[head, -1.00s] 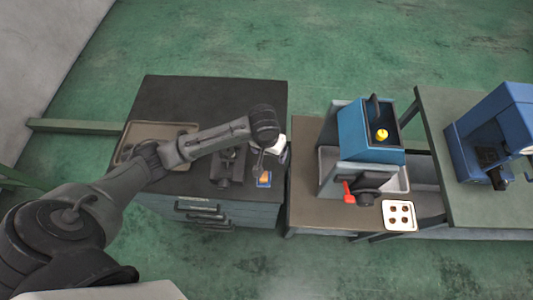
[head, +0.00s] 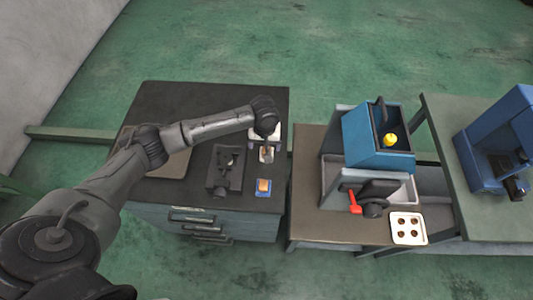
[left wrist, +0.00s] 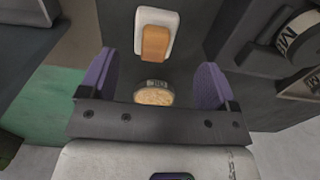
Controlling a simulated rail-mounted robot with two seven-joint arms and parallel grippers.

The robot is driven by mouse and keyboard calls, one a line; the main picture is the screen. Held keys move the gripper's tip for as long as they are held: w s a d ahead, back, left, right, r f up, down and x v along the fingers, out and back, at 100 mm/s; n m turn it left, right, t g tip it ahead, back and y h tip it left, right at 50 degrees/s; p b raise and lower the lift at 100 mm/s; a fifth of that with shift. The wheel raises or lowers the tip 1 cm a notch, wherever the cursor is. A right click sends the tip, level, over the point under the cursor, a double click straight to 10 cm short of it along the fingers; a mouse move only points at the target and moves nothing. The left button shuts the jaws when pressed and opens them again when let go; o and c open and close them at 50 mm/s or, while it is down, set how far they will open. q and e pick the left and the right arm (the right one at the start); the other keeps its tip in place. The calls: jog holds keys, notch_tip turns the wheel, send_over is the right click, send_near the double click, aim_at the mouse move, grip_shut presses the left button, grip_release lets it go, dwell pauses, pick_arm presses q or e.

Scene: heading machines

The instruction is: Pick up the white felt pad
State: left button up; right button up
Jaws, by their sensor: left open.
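A white rounded pad-like piece (left wrist: 139,32) with an orange-brown block (left wrist: 156,44) on it lies on the dark bench in the left wrist view, ahead of the jaws. It appears to be the felt pad; in the head view, the orange-topped piece (head: 263,187) near the bench's front right looks like the same thing. My left gripper (left wrist: 155,85) is open and empty, its two purple fingers spread apart. A small round tan-topped item (left wrist: 154,97) shows between them, apart from both. In the head view the left gripper (head: 266,150) hangs over the bench's right side.
A dark vise-like fixture (head: 224,170) stands left of the pad; its lettered side (left wrist: 297,40) shows in the wrist view. A tray (head: 172,168) lies further left. A blue machine (head: 375,140) stands on the table to the right, beside a white tray with round pieces (head: 393,237).

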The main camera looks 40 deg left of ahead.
pick_arm(q)
jog(key=shift+f, duration=0.35)
jog(key=f, duration=0.4)
jog(key=shift+w+d, duration=0.2)
jog(key=shift+w, duration=0.05)
jog(key=shift+f, duration=0.5)
jog(key=c, duration=1)
jog(key=shift+r, duration=0.1)
